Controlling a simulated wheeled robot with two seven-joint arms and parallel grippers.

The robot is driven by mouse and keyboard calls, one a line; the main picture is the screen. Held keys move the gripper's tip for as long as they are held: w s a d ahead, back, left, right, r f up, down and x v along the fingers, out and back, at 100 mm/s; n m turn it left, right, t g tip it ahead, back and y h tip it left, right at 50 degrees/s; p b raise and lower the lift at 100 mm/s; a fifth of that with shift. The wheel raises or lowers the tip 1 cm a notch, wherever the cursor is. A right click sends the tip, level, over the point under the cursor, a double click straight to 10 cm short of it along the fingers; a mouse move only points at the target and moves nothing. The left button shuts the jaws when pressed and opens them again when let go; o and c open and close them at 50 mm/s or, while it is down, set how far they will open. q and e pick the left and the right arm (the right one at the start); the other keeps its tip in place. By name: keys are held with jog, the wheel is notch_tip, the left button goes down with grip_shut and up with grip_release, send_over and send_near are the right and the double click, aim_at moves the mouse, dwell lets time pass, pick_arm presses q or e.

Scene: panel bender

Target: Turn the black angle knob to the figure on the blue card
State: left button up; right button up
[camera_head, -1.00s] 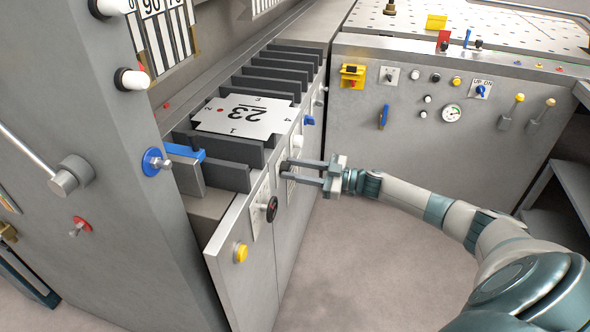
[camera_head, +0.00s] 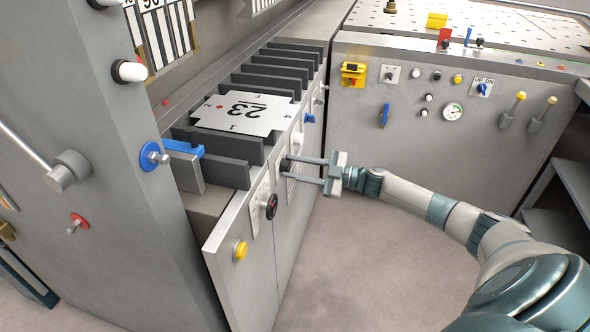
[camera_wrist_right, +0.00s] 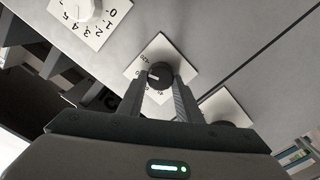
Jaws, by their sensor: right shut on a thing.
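The black angle knob (camera_wrist_right: 160,75) sits on a white dial plate (camera_wrist_right: 182,63) with figures around it, partly hidden by my fingers. Its white pointer mark faces left in the right wrist view. My right gripper (camera_head: 288,168) reaches in from the right at the grey front panel. It is shut on the knob, with one finger on each side, as the right wrist view (camera_wrist_right: 160,88) shows. In the head view the knob (camera_head: 285,165) is a small dark shape at the fingertips. I cannot make out a blue card. My left gripper is not in view.
A black and red knob (camera_head: 271,207) and a yellow button (camera_head: 240,250) lie nearer on the same panel. A white-knobbed dial (camera_wrist_right: 88,9) shows in the wrist view. A plate marked 23 (camera_head: 235,117) lies above on dark bars (camera_head: 235,147). The floor (camera_head: 350,265) is clear.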

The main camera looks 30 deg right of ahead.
jog(key=n+b, duration=0.1)
jog(key=n, duration=0.1)
jog(key=shift+f+n, duration=0.15)
jog(key=shift+n, duration=0.15)
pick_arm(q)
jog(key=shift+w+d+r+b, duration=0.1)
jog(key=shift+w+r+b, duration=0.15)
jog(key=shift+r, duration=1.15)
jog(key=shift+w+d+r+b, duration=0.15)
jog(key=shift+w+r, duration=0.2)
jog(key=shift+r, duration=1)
pick_arm(e)
jog(key=shift+n, duration=1.1)
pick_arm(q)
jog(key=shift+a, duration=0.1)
pick_arm(e)
jog(key=o, duration=1)
jog(key=shift+s, duration=0.1)
jog(key=shift+o, duration=0.2)
